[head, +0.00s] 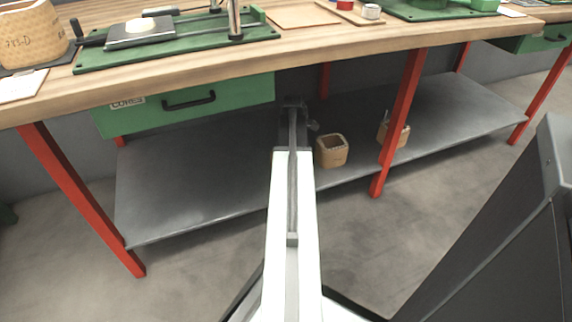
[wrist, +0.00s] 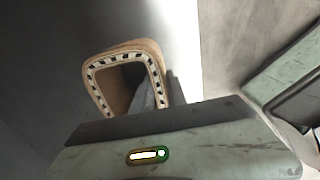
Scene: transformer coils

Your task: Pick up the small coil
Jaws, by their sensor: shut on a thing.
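The small coil (head: 331,151) is a tan, squarish hollow ring, just right of the end of my arm at the lower shelf in the head view. In the wrist view the small coil (wrist: 98,84) shows its open end, with dark marks around the rim. My gripper (wrist: 160,92) is at its right wall, with a dark finger showing beside and inside the opening. The gripper is shut on that wall. The other finger is mostly hidden. In the head view the fingers are too small to make out. I cannot tell whether the coil touches the shelf.
A grey lower shelf (head: 190,190) runs under the wooden bench (head: 330,40). A red leg (head: 398,125) stands right of the coil, partly hiding another tan coil (head: 403,136). A green drawer (head: 230,98) hangs above left. A large coil (head: 33,38) stands on the bench.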

